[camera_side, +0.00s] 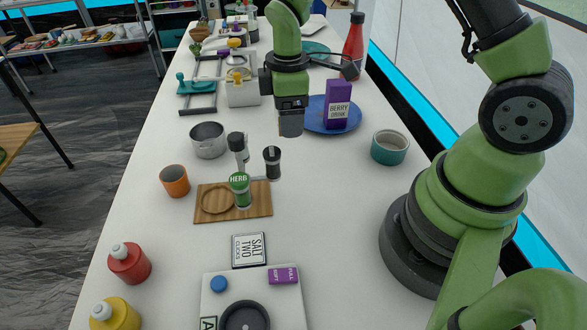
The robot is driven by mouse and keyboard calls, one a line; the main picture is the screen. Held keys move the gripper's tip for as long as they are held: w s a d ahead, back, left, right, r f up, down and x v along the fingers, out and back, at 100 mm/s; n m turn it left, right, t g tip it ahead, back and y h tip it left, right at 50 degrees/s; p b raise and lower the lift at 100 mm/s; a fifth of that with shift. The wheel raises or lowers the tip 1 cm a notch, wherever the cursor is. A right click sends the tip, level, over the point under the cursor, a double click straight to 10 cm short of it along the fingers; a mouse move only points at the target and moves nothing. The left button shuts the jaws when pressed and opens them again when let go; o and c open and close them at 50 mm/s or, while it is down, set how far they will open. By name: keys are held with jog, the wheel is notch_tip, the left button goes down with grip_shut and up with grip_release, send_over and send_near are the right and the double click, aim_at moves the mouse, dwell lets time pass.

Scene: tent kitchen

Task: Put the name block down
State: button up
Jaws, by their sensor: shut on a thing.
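My gripper (291,107) points down over the middle of the table, left of the blue plate. It is shut on a small grey piece, which I take to be the name block (291,124). No lettering shows on the side facing this view. The block is upright below the jaws and appears held above the white table (330,190); the exact gap beneath it is hard to tell. The jaws hide its upper part.
A purple berry drink carton (338,104) stands on the blue plate (314,126). Bare table lies between board and tape roll.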

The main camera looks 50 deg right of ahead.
jog(key=r, duration=0.5)
jog(key=shift+s+a+r, duration=0.15)
jog(key=shift+a, duration=0.2)
jog(key=s+a+n, duration=0.4)
jog(key=a, duration=0.2)
jog(key=n, duration=0.5)
send_over(301, 229)
notch_tip(301, 229, down, 4)
notch_tip(301, 229, down, 11)
jog(key=shift+f, duration=0.15)
jog(key=o, duration=0.9)
jog(key=shift+f, duration=0.1)
jog(key=shift+o, duration=0.2)
